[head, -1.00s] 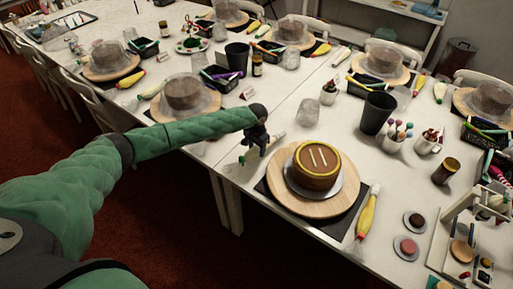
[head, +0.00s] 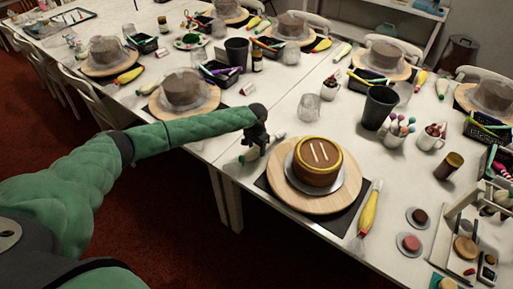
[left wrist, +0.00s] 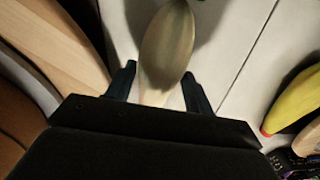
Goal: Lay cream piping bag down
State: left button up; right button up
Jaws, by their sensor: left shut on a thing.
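My left gripper (head: 258,146) is low over the white table, just left of the cake's round wooden board (head: 290,200). It is shut on the cream piping bag. The brown cake (head: 317,165) has a yellow ring and two pale lines on top. My right gripper is not in view.
A clear glass (head: 308,107) stands behind the gripper, and a black cup (head: 379,106) farther right. A covered cake (head: 184,86) is behind left. The table's front edge is close.

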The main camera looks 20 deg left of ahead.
pick_arm(q)
jog(key=shift+f, duration=0.45)
jog(key=o, duration=0.8)
jog(key=shift+c, duration=0.2)
notch_tip(320, 180, up, 2)
jog(key=shift+r+b, duration=0.1)
jog(key=shift+b, duration=0.75)
notch_tip(320, 180, up, 5)
jog(key=shift+f+b, duration=0.15)
jog(key=shift+b, duration=0.65)
jog(key=shift+s+r, duration=0.1)
jog(key=shift+r, duration=0.35)
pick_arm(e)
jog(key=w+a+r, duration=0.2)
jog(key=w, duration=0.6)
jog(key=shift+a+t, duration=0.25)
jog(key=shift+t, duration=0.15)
